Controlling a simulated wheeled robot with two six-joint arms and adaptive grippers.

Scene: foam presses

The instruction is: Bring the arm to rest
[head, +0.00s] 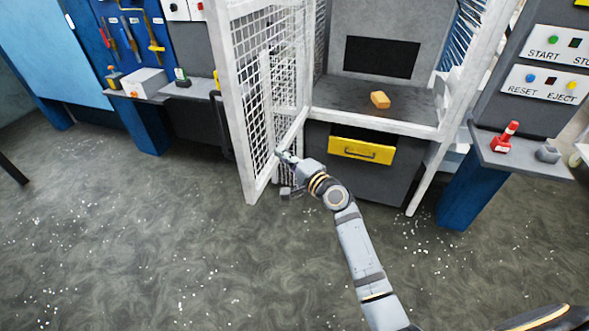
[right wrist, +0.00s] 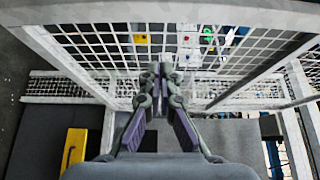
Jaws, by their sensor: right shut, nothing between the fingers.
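My right arm reaches up from the bottom of the head view. Its gripper (head: 284,156) is beside the lower frame of the open white mesh door (head: 250,100) of the press. In the right wrist view the gripper (right wrist: 160,78) has its fingers together with nothing between them. White mesh and frame bars (right wrist: 60,55) stand close in front of the fingertips; I cannot tell whether they touch. My left gripper is not in view.
An orange-yellow block (head: 380,99) lies on the press bed (head: 345,98). A yellow drawer (head: 361,149) is below. A side shelf (head: 525,158) with a red-and-white object (head: 505,137) stands right. A tool shelf (head: 200,88) stands left. The floor (head: 130,240) is open.

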